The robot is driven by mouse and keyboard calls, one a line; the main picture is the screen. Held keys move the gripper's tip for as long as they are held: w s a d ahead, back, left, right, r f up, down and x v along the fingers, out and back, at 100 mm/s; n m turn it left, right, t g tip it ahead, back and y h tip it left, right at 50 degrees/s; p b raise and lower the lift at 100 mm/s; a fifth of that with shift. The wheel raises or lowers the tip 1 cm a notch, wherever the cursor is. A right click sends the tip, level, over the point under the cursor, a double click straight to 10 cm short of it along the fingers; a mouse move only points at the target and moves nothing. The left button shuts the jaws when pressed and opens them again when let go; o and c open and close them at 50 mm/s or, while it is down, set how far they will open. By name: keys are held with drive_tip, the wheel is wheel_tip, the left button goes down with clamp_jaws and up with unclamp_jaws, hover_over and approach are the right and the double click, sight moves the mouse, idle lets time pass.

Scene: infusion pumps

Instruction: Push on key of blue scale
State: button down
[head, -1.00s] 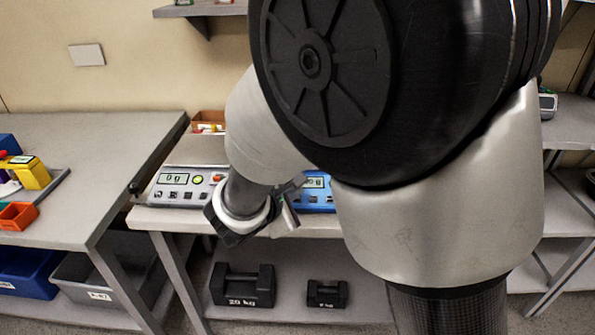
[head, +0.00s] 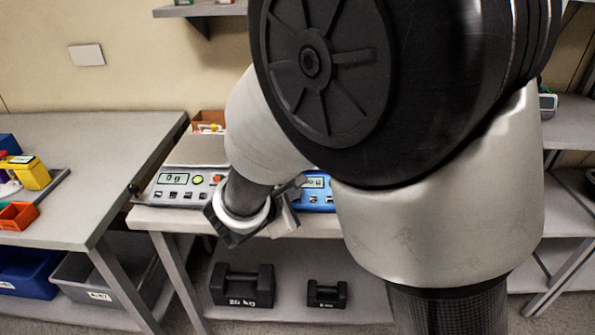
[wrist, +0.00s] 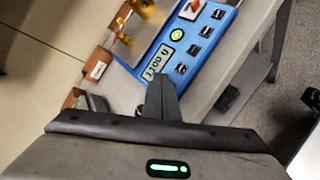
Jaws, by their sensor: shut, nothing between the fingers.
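The blue scale (head: 321,207) stands on the middle bench, partly hidden behind my arm in the head view. In the wrist view, the blue scale (wrist: 240,40) shows a lit display (wrist: 158,62), a round green-yellow button (wrist: 177,34), a red-orange control (wrist: 192,8) and several dark keys (wrist: 193,50). I cannot read which one is marked on. My gripper (wrist: 160,82) is shut and empty, its tip in front of the panel's near end, by the display. Contact cannot be told. In the head view the fingers are mostly hidden by my wrist.
A grey scale (head: 180,203) reading 0 g stands left of the blue one. Brass weights (wrist: 143,8) are on the blue scale's pan. Wooden boxes (wrist: 97,65) lie beside it. Black weights (head: 243,286) sit on the lower shelf.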

drive_tip(key=shift+f, duration=0.15)
idle(0.4)
drive_tip(key=shift+w+f+b, duration=0.1)
drive_tip(key=shift+f+b, duration=0.2)
drive_tip(key=shift+b, duration=0.4)
drive_tip(key=shift+f, duration=0.15)
idle(0.4)
drive_tip(key=shift+r, duration=0.6)
wheel_tip(320, 180, up, 6)
drive_tip(key=s+p, duration=0.1)
drive_tip(key=p, duration=0.3)
drive_tip(key=shift+s, duration=0.4)
drive_tip(key=shift+f, duration=0.1)
